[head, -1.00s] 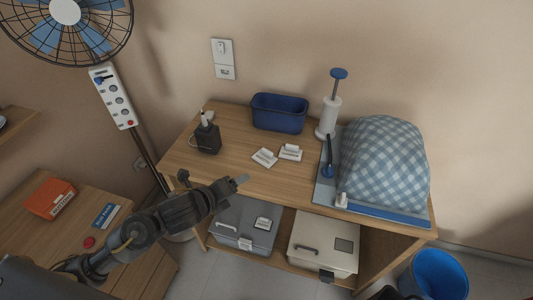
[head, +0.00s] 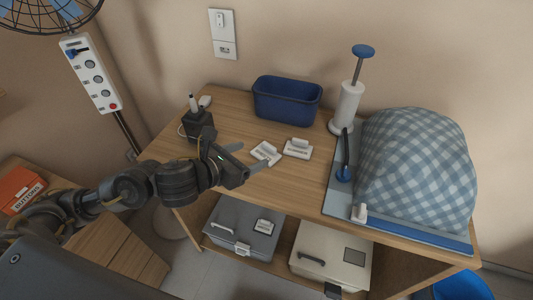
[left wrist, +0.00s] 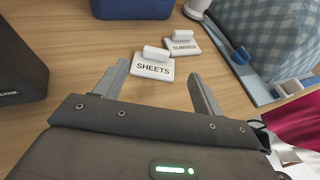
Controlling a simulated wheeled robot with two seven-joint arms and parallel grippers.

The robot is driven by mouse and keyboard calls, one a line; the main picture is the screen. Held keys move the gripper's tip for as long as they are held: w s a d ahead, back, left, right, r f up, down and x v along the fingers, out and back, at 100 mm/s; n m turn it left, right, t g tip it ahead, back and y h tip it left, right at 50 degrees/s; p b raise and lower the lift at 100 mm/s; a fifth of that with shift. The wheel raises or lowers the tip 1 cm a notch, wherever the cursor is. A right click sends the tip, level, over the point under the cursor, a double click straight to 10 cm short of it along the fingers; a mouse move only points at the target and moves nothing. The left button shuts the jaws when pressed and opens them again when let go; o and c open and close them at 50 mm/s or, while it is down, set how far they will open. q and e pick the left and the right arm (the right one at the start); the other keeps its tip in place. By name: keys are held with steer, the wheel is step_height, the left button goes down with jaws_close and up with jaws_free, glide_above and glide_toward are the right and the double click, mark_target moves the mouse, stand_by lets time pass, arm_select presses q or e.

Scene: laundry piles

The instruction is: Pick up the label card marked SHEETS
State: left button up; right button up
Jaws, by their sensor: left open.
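The white label card marked SHEETS (left wrist: 153,68) lies on the wooden table top, with a small white grip on its upper side. It also shows in the head view (head: 266,153). A second white card marked SUMMER (left wrist: 182,44) lies just beyond it to the right, also in the head view (head: 298,149). My left gripper (head: 246,158) is open and empty. In the left wrist view its fingers (left wrist: 158,84) point toward the SHEETS card, which sits just ahead of and between the fingertips. The right gripper does not show.
A blue bin (head: 287,105) stands behind the cards. A black device (head: 197,124) stands left of them. A blue-handled white pump (head: 347,104) and a checkered cloth heap (head: 416,168) on a board are to the right. Lidded boxes sit on the shelf below.

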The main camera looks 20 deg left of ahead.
mark_target(268, 146)
arm_select(q)
steer(key=x, duration=0.4)
steer(key=shift+w+f, duration=0.1)
steer(key=x, duration=0.4)
steer(key=shift+w+a+f, duration=0.1)
steer(key=shift+w, duration=0.1)
steer(key=shift+w+d+f, duration=0.15)
steer(key=shift+w+d, duration=0.05)
steer(key=shift+w, duration=0.15)
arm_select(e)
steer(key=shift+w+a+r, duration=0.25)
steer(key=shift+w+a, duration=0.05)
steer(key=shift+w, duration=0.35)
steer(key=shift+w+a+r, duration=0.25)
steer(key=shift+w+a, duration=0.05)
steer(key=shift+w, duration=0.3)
arm_select(q)
steer(key=c, duration=1)
steer(key=shift+c, duration=0.2)
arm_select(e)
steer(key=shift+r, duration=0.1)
